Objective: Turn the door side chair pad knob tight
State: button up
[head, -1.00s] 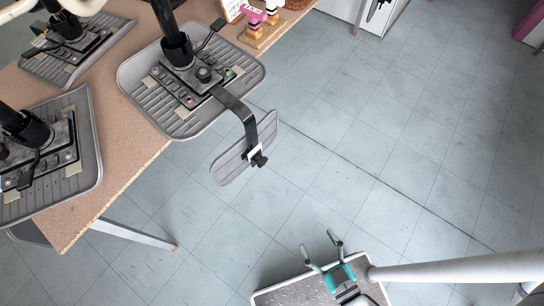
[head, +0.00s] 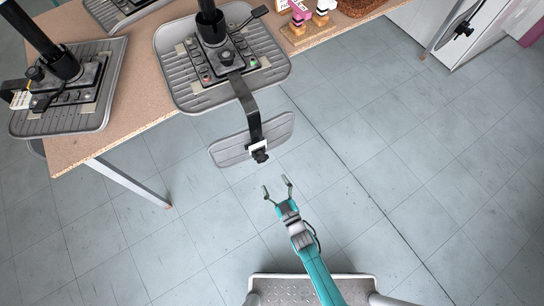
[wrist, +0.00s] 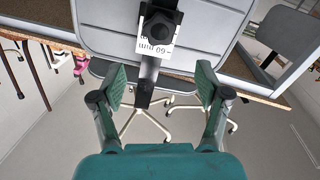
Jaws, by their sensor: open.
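A grey ribbed chair pad (head: 228,151) hangs past the table edge on a black bent bracket (head: 250,110) from an upturned chair seat (head: 178,88). A black knob (head: 260,157) sits on the pad's bracket beside a white label. In the wrist view, the knob (wrist: 161,24) is at the top centre, and the label's print is upside down. My teal gripper (head: 276,187) is open and empty, below and right of the knob in the head view. In the wrist view, its fingers (wrist: 162,80) are spread either side of the bracket, apart from the knob.
The speckled tabletop (head: 130,95) also carries other upturned chairs, one (head: 60,120) at the left. Small pink and white items (head: 299,18) stand near its far edge. A metal table leg (head: 130,183) slants at the left. The tiled floor (head: 410,140) at the right is clear.

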aim_at(263, 160)
jog(key=x, duration=1.1)
jog(key=shift+w+a+f, duration=0.1)
jog(key=shift+w+a, duration=0.1)
jog(key=shift+w, duration=0.15)
jog(key=c, duration=1.2)
